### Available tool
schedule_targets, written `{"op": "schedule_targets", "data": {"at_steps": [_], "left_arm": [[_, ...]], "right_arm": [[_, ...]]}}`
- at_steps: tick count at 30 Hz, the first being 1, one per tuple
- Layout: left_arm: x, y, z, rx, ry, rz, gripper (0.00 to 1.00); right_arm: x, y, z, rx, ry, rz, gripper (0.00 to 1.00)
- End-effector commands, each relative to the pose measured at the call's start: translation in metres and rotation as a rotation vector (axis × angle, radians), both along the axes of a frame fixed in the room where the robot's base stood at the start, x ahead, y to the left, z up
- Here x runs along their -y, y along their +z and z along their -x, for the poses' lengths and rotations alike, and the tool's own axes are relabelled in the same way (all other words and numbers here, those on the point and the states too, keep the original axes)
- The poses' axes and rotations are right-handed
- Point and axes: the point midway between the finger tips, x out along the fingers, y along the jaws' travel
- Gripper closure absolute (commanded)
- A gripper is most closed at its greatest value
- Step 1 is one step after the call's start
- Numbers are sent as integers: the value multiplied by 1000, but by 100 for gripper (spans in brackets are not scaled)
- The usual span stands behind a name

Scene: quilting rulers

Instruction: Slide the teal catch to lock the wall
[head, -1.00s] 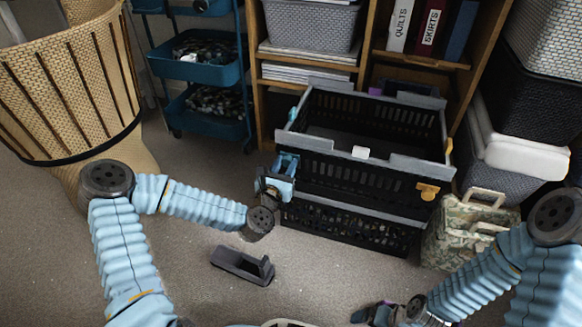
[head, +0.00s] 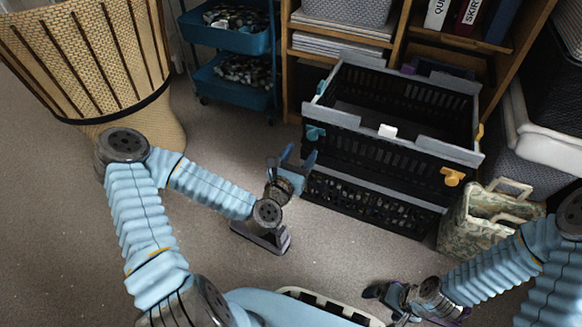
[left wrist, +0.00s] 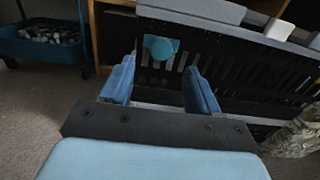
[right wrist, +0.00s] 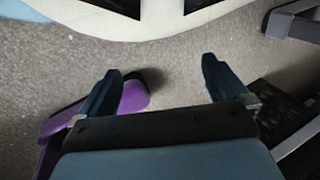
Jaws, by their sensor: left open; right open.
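The teal catch (head: 315,132) sits at the upper left of the front wall (head: 365,152) of the black crate with grey rims. In the left wrist view the teal catch (left wrist: 160,48) shows as a round knob on a teal plate, beyond and between my fingers. My left gripper (head: 299,157) is open and empty, in front of and below the catch and apart from it. It also shows in the left wrist view (left wrist: 160,70). My right gripper (head: 374,291) is open and low over the floor at the front; its open fingers show in the right wrist view (right wrist: 160,68).
A yellow catch (head: 452,176) is on the wall's right side, and a white tab (head: 388,130) is at its top middle. A dark bracket-like piece (head: 262,240) lies on the floor under my left wrist. A camouflage bag (head: 480,222) stands right of the crate. A purple piece (right wrist: 133,97) lies near my right gripper.

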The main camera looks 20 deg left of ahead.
Motion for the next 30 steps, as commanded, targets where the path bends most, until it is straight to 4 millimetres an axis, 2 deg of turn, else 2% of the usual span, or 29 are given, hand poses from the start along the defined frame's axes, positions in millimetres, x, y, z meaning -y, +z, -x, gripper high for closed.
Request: {"op": "schedule_targets", "data": {"at_steps": [1, 3, 6, 12, 18, 30], "left_arm": [[-1, 0, 15, -4, 0, 3, 39], [-2, 10, 21, -5, 3, 3, 39], [-2, 9, 31, -5, 3, 1, 39], [-3, 6, 53, -5, 3, 2, 39], [-3, 2, 67, -1, 1, 0, 39], [-3, 0, 69, 0, 1, 0, 39]], "right_arm": [[0, 2, 0, 0, 0, 0, 0], [0, 26, 0, -1, 0, 1, 0], [1, 45, 0, -1, 0, 2, 0], [3, 71, 1, -2, -1, 7, 0], [4, 80, 0, 1, -3, 10, 0], [5, 80, 0, 2, -4, 11, 0]]}}
